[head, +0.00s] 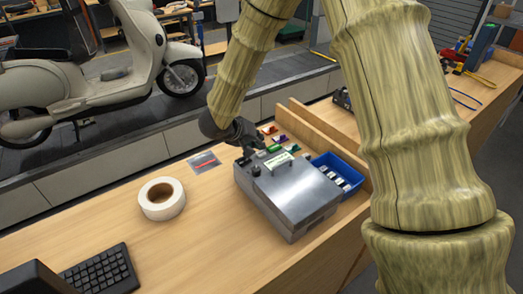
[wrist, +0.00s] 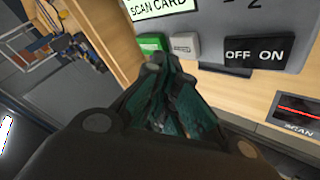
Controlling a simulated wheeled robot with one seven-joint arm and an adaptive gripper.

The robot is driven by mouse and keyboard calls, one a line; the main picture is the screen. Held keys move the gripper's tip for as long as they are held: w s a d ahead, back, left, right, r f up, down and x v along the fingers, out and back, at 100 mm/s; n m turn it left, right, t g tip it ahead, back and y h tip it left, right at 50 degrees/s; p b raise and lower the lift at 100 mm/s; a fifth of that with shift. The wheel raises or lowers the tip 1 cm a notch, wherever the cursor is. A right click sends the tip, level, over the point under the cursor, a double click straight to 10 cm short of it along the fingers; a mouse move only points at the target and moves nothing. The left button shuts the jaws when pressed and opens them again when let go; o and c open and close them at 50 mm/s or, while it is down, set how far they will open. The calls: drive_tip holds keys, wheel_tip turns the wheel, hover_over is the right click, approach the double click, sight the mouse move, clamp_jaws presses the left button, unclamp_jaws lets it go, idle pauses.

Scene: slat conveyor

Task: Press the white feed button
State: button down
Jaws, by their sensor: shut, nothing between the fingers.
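A grey metal control box (head: 290,195) sits on the wooden bench in the head view. In the wrist view its panel (wrist: 215,15) shows a small white button (wrist: 186,44) beside a green button (wrist: 150,42). The white button's lettering is too small to read. My gripper (wrist: 157,66) is shut and empty, its tips close below the green and white buttons, partly covering the green one's lower edge. I cannot tell whether the tips touch either button. In the head view my gripper (head: 246,150) is over the box's far left edge, and the white button cannot be made out there.
A black OFF/ON switch (wrist: 253,53) is right of the white button. A scan reader (wrist: 298,112) lies lower right. A blue bin (head: 352,173) with several items stands beside the box. A tape roll (head: 149,208) and a keyboard (head: 103,274) lie left on the bench, with clear wood between.

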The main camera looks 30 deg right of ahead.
sight(259, 152)
drive_tip(key=shift+r, duration=0.15)
wheel_tip(259, 152, up, 5)
drive_tip(key=p, duration=0.6)
idle(0.3)
idle(0.8)
